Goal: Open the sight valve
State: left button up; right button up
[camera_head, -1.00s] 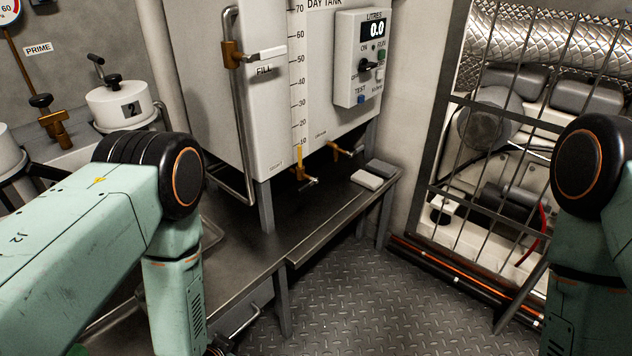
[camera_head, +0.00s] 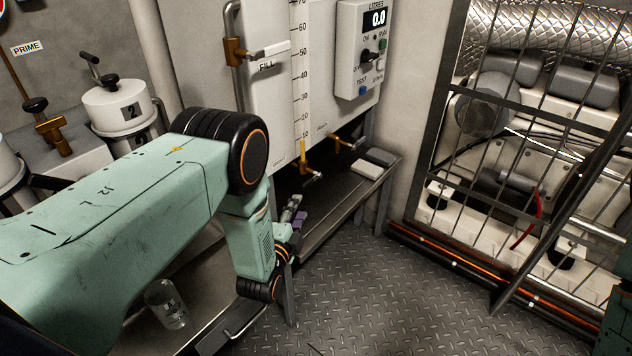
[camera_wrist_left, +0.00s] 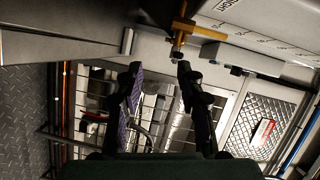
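The sight valve (camera_head: 309,173) is a small brass valve with a metal handle at the foot of the sight tube, under the front edge of the white day tank (camera_head: 270,120). My left gripper (camera_head: 296,208) is below it in the head view, partly hidden by my own arm. In the left wrist view my left gripper (camera_wrist_left: 159,67) has its two fingers apart with nothing between them. A brass valve (camera_wrist_left: 181,32), apparently the sight valve, is ahead of the fingertips, nearer the right finger and not touching. My right gripper is not in view.
A second brass valve (camera_head: 345,143) is farther along the tank's bottom. The metal bench (camera_head: 335,205) runs beneath, with small grey blocks (camera_head: 367,170) on it. A glass beaker (camera_head: 166,303) stands at lower left. A barred frame (camera_head: 455,185) is at right; the chequered floor (camera_head: 370,290) is clear.

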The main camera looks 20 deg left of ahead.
aim_at(305, 188)
pick_arm(q)
jog(key=w+m, duration=0.1)
jog(key=w, duration=0.1)
jog(key=w+r+m+b, duration=0.1)
jog(key=w, duration=0.1)
jog(key=w+t+b, duration=0.1)
jog(key=w, duration=0.2)
jog(key=shift+a+r+m, duration=0.2)
jog(key=shift+r+m, duration=0.15)
jog(key=shift+m, duration=0.05)
jog(key=shift+w+r+b, duration=0.1)
jog(key=shift+w+b, duration=0.35)
jog(key=shift+w, duration=0.25)
jog(key=shift+c, duration=0.4)
grip_shut()
